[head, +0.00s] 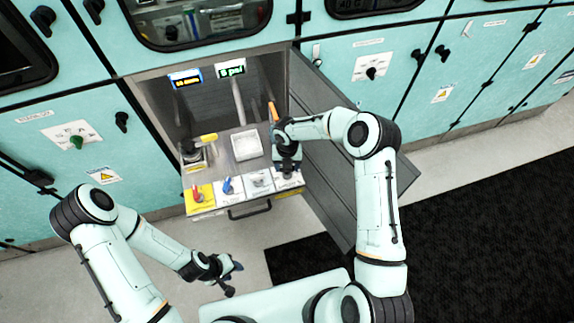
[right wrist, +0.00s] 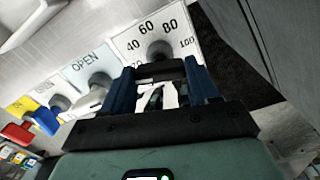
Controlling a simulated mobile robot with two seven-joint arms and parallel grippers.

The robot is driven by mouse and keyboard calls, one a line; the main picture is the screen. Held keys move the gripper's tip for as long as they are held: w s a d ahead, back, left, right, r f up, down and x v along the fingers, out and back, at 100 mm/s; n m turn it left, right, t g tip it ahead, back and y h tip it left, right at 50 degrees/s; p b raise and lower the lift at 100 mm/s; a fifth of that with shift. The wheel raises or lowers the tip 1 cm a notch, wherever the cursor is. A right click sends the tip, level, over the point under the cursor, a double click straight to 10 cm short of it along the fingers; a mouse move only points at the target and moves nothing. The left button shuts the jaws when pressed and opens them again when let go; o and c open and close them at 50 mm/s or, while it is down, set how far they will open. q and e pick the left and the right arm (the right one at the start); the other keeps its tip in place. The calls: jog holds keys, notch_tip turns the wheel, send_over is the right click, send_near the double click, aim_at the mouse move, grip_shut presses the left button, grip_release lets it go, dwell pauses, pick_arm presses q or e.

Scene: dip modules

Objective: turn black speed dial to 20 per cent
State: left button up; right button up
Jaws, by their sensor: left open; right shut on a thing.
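The black speed dial (right wrist: 158,50) sits on a white scale plate (right wrist: 183,28) marked 40, 60, 80 and 100. My right gripper (right wrist: 162,82) is closed around the dial, one blue finger on each side. The fingers and jaw block hide much of the dial, so I cannot tell its pointer's setting. In the head view my right gripper (head: 287,168) is over the right end of the drawer front, hiding the dial. My left gripper (head: 230,275) is open and empty, low in front of the drawer.
The pulled-out drawer (head: 222,150) carries a yellow plate with a red handle (head: 197,194), a blue handle (head: 227,185) and a white handle (head: 259,182). An open grey door (head: 335,185) stands close on the right. Two lit displays (head: 231,69) are inside the cabinet.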

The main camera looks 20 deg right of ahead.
jog(key=shift+n, duration=1.5)
jog(key=o, duration=1.1)
jog(key=shift+c, duration=0.2)
notch_tip(320, 180, up, 14)
jog(key=shift+f, duration=0.25)
jog(key=shift+f, duration=0.1)
